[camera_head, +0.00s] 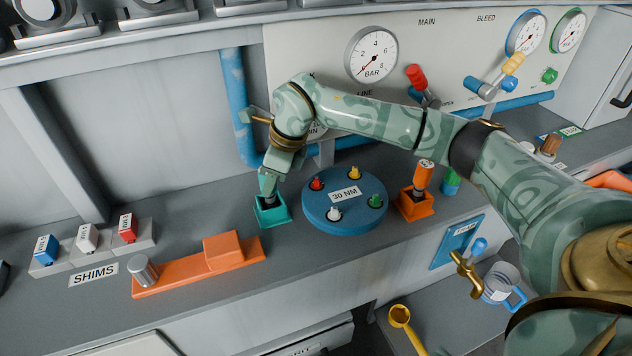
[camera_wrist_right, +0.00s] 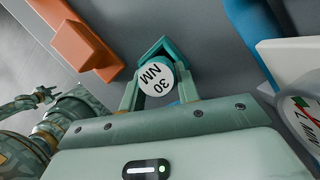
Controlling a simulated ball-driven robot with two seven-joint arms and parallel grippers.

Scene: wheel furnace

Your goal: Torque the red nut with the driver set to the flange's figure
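The round blue flange (camera_head: 345,222) on the bench reads 30 NM. It carries a red nut (camera_head: 316,184), a yellow, a green and a white one. My right gripper (camera_head: 269,188) is down at the teal holder (camera_head: 271,214), left of the flange. In the right wrist view its fingers (camera_wrist_right: 158,95) stand on either side of a driver (camera_wrist_right: 157,78) whose pale cap reads 30 NM; whether they press on it is unclear. An orange driver (camera_head: 423,174) stands in an orange holder (camera_head: 415,206). My left gripper (camera_wrist_right: 42,97) appears small at the wrist view's left edge.
An orange fixture (camera_head: 200,268) and the labelled shims (camera_head: 88,238) are to the left. The gauge panel (camera_head: 330,55), red valve lever (camera_head: 417,77) and blue pipe (camera_head: 236,105) are behind. A tap (camera_head: 467,273) and jug (camera_head: 500,284) are at the front right.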

